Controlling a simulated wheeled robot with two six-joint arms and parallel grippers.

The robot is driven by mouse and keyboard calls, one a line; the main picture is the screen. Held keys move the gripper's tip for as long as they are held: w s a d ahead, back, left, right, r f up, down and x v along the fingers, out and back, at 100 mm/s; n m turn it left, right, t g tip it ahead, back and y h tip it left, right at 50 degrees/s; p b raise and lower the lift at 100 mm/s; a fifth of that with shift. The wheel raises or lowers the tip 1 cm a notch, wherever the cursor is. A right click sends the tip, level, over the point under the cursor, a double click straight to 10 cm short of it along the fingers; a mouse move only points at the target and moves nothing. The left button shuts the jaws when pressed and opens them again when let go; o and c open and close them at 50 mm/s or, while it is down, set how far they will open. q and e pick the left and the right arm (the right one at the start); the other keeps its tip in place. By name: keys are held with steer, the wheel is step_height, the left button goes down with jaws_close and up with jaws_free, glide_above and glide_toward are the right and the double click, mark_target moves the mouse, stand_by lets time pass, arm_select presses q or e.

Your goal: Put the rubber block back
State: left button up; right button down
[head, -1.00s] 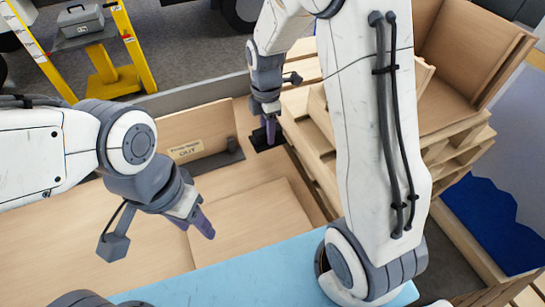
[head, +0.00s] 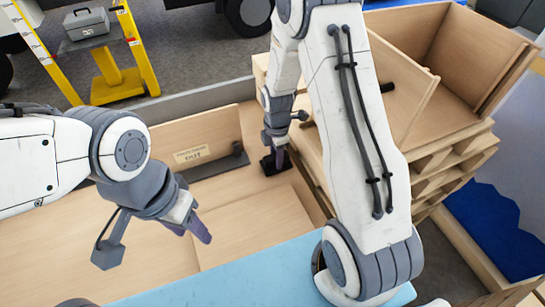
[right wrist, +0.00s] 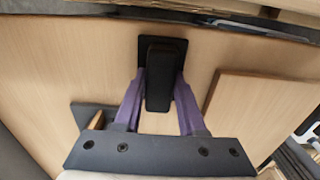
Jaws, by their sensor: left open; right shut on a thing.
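The black rubber block (right wrist: 158,92) stands between the two purple fingers of my right gripper (right wrist: 160,82), which is shut on it. A flat black square (right wrist: 182,48), seemingly its base, shows beyond it in the right wrist view. In the head view the black piece (head: 268,166) is low over the wooden floor, beside the pallet stack; whether it touches the floor I cannot tell. My right gripper (head: 278,153) points down there. My left gripper (head: 197,229) is open and empty above the wooden boards at left, its fingers pointing down.
An upright wooden panel with a label (head: 192,154) stands left of my right gripper, with a dark grey piece (head: 238,157) at its end. Stacked pallets with an open wooden crate (head: 460,60) rise at right. A raised board (head: 255,225) lies in front.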

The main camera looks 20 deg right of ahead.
steer(key=shift+f, duration=0.1)
steer(key=shift+c, duration=2.4)
jaws_free()
steer(key=shift+f, duration=0.1)
step_height(320, 180, up, 12)
steer(key=r+b, duration=0.1)
steer(key=s+a+r+m, duration=0.3)
steer(key=s+a+m, duration=0.2)
steer(key=s, duration=0.7)
steer(key=s+a+r+m+y, duration=0.1)
steer(key=s+a+r+m, duration=0.2)
steer(key=s+a+m, duration=0.3)
steer(key=s+a, duration=0.4)
steer(key=s, duration=0.1)
steer(key=shift+s+a+r, duration=0.15)
steer(key=shift+s+a, duration=0.05)
steer(key=shift+s, duration=0.15)
